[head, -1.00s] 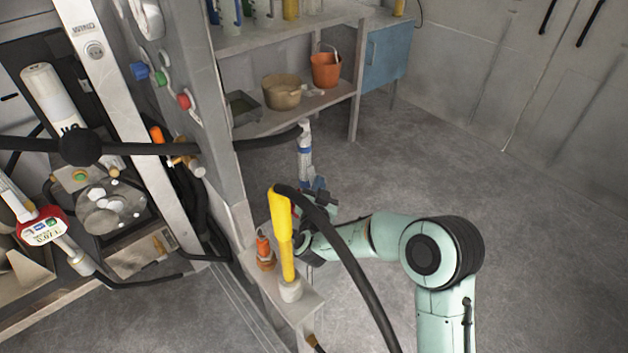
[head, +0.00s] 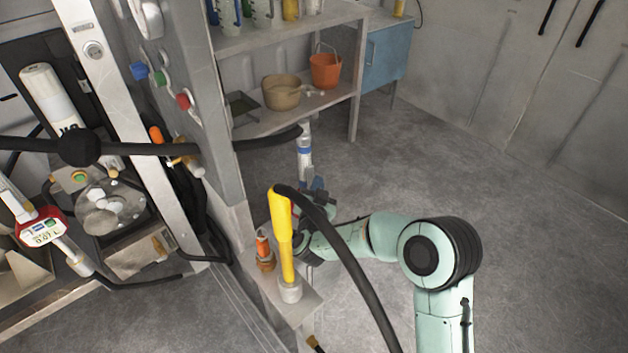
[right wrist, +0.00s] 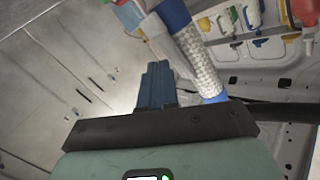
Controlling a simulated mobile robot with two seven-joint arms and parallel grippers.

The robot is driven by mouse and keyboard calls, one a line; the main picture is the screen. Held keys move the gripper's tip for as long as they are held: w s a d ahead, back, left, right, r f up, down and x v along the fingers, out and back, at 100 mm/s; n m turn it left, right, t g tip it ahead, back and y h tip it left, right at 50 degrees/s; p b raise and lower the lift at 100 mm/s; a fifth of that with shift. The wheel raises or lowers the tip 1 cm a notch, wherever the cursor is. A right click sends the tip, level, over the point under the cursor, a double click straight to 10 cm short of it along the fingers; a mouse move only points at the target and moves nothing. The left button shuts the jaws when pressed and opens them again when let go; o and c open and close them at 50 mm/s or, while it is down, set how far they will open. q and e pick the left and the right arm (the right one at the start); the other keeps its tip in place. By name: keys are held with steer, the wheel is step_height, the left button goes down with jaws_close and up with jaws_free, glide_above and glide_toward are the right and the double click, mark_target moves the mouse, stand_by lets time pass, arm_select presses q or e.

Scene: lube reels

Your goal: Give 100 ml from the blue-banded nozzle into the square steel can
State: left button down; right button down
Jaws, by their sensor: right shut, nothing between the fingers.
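The blue-banded nozzle (head: 305,155) is a pale, upright piece at the end of a black hose in the head view. In the right wrist view its braided part with blue bands (right wrist: 197,58) passes just right of my fingers. I cannot make out the square steel can for sure. My left gripper is not in view.
The yellow nozzle (head: 284,240) and an orange-topped one (head: 263,250) stand on a small ledge before my right gripper. A red meter (head: 41,231) is at the left. Buckets (head: 281,92) sit on a shelf behind. The floor at right is clear.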

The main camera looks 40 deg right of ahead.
steer(key=shift+s+r+p, duration=0.3)
steer(key=shift+s+r, duration=0.05)
steer(key=shift+s, duration=0.55)
steer(key=s, duration=0.1)
steer(key=s+r+p, duration=0.1)
steer(key=s, duration=0.2)
steer(key=shift+s+d+r+p, duration=0.3)
steer(key=shift+s, duration=0.05)
